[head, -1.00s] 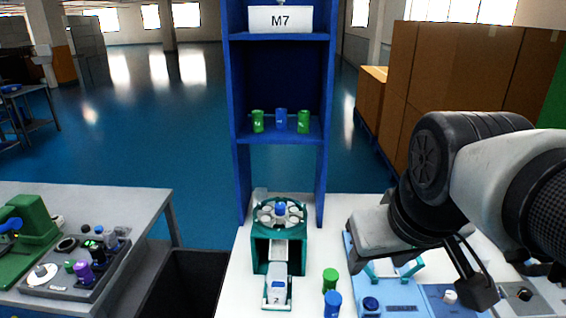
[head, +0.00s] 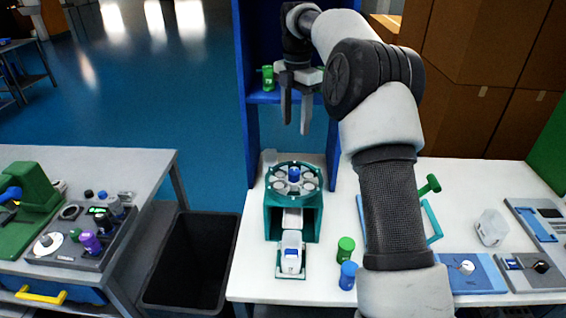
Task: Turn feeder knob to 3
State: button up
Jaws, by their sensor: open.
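My gripper (head: 296,122) points down in front of the blue shelf, above and behind a teal carousel unit (head: 270,217). Its two fingers are apart with nothing between them. The carousel has a round top with several white discs and a blue cap-like piece (head: 293,175) at its middle. Which part is the feeder knob is not clear. A white knob (head: 466,267) sits on a blue panel and a black knob (head: 541,267) on a grey panel, both at the right of the table. Any number marks are too small to read.
A green cylinder (head: 345,249) and a blue cylinder (head: 347,276) stand right of the carousel. A white device (head: 291,254) sits at its front. The blue shelf (head: 245,130) rises behind. A black bin (head: 190,262) stands left, beside a grey workbench (head: 100,165).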

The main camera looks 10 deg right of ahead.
aim_at(294, 172)
notch_tip(294, 172, down, 18)
jog(key=shift+w+r+b, duration=0.1)
jog(key=shift+r+b, duration=0.05)
jog(key=shift+b, duration=0.15)
dwell(0.3)
grip_shut()
